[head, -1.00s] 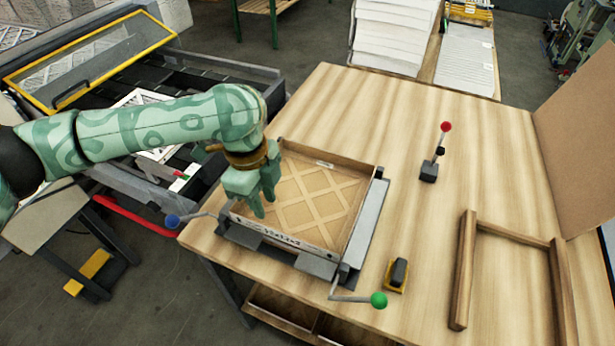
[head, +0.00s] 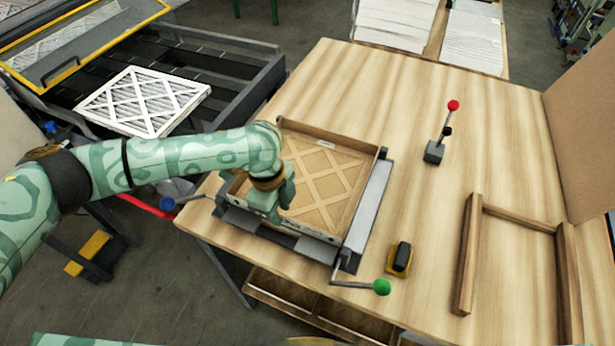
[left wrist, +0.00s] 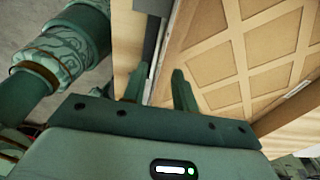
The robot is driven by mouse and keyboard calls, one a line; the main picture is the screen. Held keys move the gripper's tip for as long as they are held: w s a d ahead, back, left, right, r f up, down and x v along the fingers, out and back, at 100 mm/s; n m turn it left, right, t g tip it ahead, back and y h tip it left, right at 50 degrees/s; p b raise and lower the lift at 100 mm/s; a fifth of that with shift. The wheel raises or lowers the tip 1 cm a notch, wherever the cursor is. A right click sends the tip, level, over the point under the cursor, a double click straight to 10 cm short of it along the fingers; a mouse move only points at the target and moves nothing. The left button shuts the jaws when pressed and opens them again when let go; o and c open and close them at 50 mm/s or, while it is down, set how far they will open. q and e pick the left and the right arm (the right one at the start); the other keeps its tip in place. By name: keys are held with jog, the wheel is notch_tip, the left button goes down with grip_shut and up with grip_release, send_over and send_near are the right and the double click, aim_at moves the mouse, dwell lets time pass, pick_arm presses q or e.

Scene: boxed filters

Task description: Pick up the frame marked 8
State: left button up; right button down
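A square tan cardboard frame (head: 330,178) with a lattice across it sits in a metal holder (head: 370,210) on the wooden table. I cannot read a number 8 on it. My left gripper (head: 270,208) is at the frame's front wall, left of its middle, pointing down. In the left wrist view the two fingers (left wrist: 158,86) stand apart, with the edge of the frame (left wrist: 245,45) running up between and beyond them. I see no finger closed on the wall; the exact contact is hidden. My right gripper is out of view.
A crank with a green knob (head: 381,287) juts from the holder's front right. A blue knob (head: 168,204) is at its left. A red-topped lever (head: 453,106), a yellow-black switch (head: 400,258) and a wooden frame (head: 465,255) stand to the right. A white filter (head: 145,100) lies on the left rack.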

aim_at(281, 215)
pick_arm(q)
notch_tip(281, 215, down, 3)
jog(key=shift+d, duration=0.1)
grip_shut()
jog(key=shift+r, duration=0.1)
